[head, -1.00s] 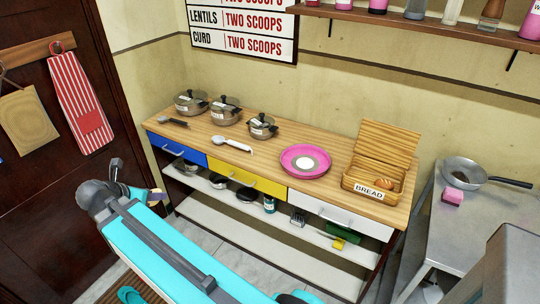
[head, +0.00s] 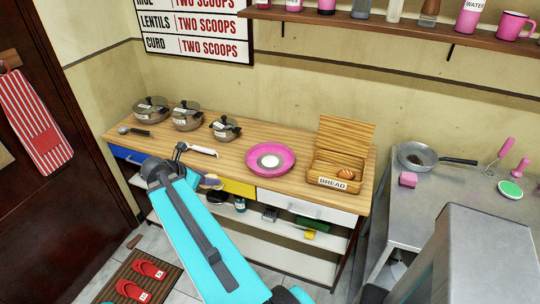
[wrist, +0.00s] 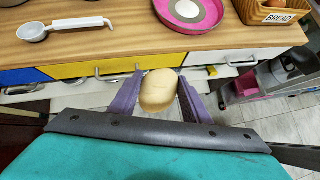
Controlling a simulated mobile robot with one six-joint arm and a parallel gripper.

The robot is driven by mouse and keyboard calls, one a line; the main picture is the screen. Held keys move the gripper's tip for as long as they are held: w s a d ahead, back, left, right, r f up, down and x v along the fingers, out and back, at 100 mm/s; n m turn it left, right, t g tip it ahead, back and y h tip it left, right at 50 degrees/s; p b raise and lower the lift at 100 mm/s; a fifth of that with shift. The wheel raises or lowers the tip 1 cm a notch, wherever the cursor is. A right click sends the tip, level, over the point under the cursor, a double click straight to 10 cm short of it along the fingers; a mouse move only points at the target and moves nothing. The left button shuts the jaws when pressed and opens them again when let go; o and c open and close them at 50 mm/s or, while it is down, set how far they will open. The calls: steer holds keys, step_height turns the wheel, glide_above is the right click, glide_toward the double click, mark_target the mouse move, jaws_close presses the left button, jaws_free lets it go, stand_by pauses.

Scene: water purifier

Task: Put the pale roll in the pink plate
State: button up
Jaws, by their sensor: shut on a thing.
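My gripper (wrist: 160,80) is shut on the pale roll (wrist: 159,91), a smooth tan oval between two purple fingers in the wrist view. In the head view my gripper (head: 208,182) is at the counter's front side, left of and nearer than the plate; the roll is small and partly hidden there. The pink plate (head: 251,160) lies flat on the wooden counter, with a pale round centre. It also shows at the top of the wrist view (wrist: 217,24), beyond the roll and to its right. The roll is apart from the plate.
A wooden bread box (head: 340,184) with its lid raised stands right of the plate, a brown bread inside. A white-handled ladle (head: 201,150) lies left of the plate. Several lidded pots (head: 187,120) stand farther left. A metal table (head: 450,200) is at the right.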

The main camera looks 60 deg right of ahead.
steer(key=s+d+m, duration=0.1)
steer(key=s+d, duration=0.1)
steer(key=s, duration=0.1)
steer(key=s+d+m+g+p, duration=0.1)
steer(key=s+d, duration=0.2)
steer(key=s, duration=0.1)
steer(key=s+d+g+p, duration=0.1)
steer(key=s+d, duration=0.2)
steer(key=shift+s+m+y, duration=0.2)
steer(key=shift+m+y, duration=0.1)
steer(key=shift+m, duration=0.1)
steer(key=s+d+m, duration=0.1)
steer(key=s+d, duration=0.1)
steer(key=s, duration=0.2)
steer(key=s+d+m+g+p, duration=0.1)
steer(key=s+d, duration=0.1)
steer(key=s, duration=0.3)
steer(key=s+d+m+g+y+p, duration=0.1)
steer(key=s+d, duration=0.1)
steer(key=s, duration=0.3)
steer(key=shift+f, duration=0.4)
steer(key=shift+d, duration=0.1)
